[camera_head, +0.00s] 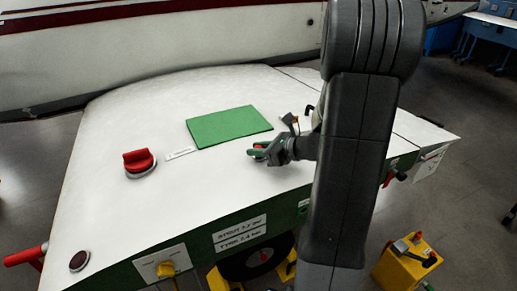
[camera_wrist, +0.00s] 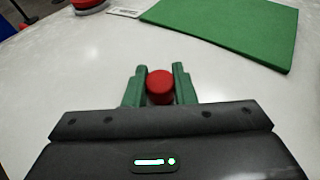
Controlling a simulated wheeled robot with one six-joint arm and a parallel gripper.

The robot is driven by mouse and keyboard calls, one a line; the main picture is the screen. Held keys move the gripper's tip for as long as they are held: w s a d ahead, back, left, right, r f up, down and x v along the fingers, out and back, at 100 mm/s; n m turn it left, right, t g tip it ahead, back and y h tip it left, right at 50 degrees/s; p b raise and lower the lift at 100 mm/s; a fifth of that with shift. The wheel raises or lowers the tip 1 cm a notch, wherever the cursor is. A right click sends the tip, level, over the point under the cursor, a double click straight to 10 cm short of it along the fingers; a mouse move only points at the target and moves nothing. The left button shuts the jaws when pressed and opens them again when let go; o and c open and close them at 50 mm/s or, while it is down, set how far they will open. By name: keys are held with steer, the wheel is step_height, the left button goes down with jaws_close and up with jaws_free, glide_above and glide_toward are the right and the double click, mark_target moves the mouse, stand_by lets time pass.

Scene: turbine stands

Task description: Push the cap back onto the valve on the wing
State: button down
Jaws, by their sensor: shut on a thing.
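My gripper (camera_head: 260,152) has green fingers and is above the white wing top (camera_head: 225,95), in front of the green pad. In the wrist view, my gripper (camera_wrist: 159,78) is shut on a small round red cap (camera_wrist: 160,86), held between the two fingers. A sliver of red also shows between the fingers in the head view. A round dark-red fitting with a pale rim (camera_head: 79,261) sits at the wing's near left corner, well away from my gripper. I cannot tell whether it is the valve. The cap's underside is hidden.
A green pad (camera_head: 229,127) lies on the wing behind my gripper. A red knob on a grey base (camera_head: 139,163) stands to the left, beside a small white label (camera_head: 181,153). A yellow box (camera_head: 405,264) stands on the floor at right. The wing's left part is mostly clear.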

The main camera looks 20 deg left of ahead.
steer(key=shift+s+d+f, duration=0.15)
steer(key=shift+f, duration=0.35)
steer(key=c, duration=1.4)
jaws_free()
steer(key=shift+o, duration=1.4)
steer(key=shift+r, duration=0.15)
steer(key=shift+o, duration=0.8)
steer(key=shift+r, duration=0.1)
steer(key=shift+p+v, duration=0.55)
steer(key=shift+v, duration=0.45)
steer(key=shift+p+v, duration=0.85)
steer(key=shift+v, duration=1.55)
